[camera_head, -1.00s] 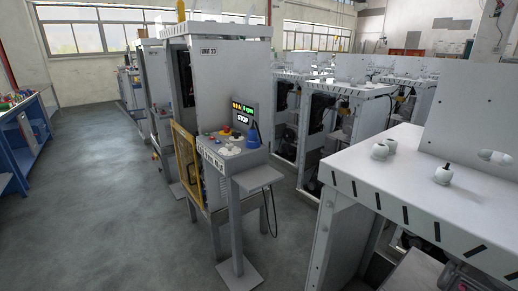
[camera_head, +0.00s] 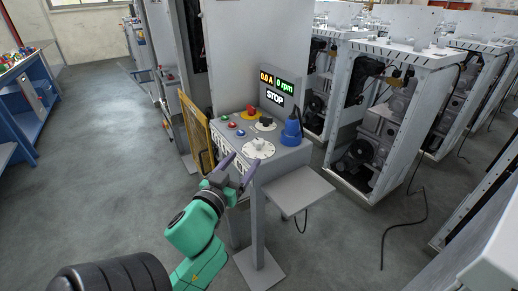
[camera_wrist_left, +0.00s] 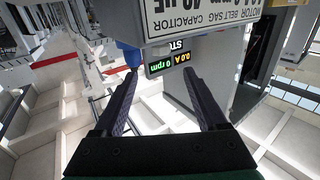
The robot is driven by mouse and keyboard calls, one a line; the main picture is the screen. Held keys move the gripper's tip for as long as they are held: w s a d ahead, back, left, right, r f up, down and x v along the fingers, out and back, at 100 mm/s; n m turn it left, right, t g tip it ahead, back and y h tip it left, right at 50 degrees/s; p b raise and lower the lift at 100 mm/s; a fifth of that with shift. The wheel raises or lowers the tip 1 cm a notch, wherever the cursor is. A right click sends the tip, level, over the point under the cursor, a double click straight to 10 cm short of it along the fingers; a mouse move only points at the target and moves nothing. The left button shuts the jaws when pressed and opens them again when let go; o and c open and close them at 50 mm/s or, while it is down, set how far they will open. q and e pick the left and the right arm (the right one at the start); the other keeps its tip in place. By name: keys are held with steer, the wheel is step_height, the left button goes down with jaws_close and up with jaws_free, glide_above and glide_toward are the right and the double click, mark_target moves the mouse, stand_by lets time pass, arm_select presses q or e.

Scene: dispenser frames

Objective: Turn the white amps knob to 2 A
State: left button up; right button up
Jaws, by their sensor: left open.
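The white amps knob (camera_head: 259,147) sits on a round white dial on the sloped top of the grey control panel (camera_head: 288,154). Its pointer setting is too small to read. The display (camera_head: 277,88) reads 0.0 A and 0 rpm, with STOP below; it also shows upside down in the left wrist view (camera_wrist_left: 170,66). My left gripper (camera_head: 239,167) is open and empty, just in front of and below the knob, apart from it. In the left wrist view its two dark fingers (camera_wrist_left: 166,88) are spread with nothing between them. My right gripper is not in view.
A black knob (camera_head: 266,123), a red button (camera_head: 251,111) and small coloured buttons share the panel. A blue bottle-like object (camera_head: 292,130) stands at its right. A yellow-framed guard (camera_head: 195,136) is on the left, and a grey shelf (camera_head: 298,190) juts out in front.

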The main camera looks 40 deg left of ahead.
mark_target(256, 144)
arm_select(q)
steer(key=shift+b+x, duration=0.45)
steer(key=shift+x, duration=0.8)
steer(key=shift+r+p+x, duration=0.2)
steer(key=shift+p+x, duration=0.7)
steer(key=shift+x, duration=0.35)
steer(key=x, duration=0.5)
steer(key=shift+w+a+f+p, duration=0.2)
steer(key=shift+a+f+p, duration=0.1)
steer(key=shift+p, duration=0.1)
steer(key=shift+w, duration=0.35)
steer(key=shift+c, duration=0.3)
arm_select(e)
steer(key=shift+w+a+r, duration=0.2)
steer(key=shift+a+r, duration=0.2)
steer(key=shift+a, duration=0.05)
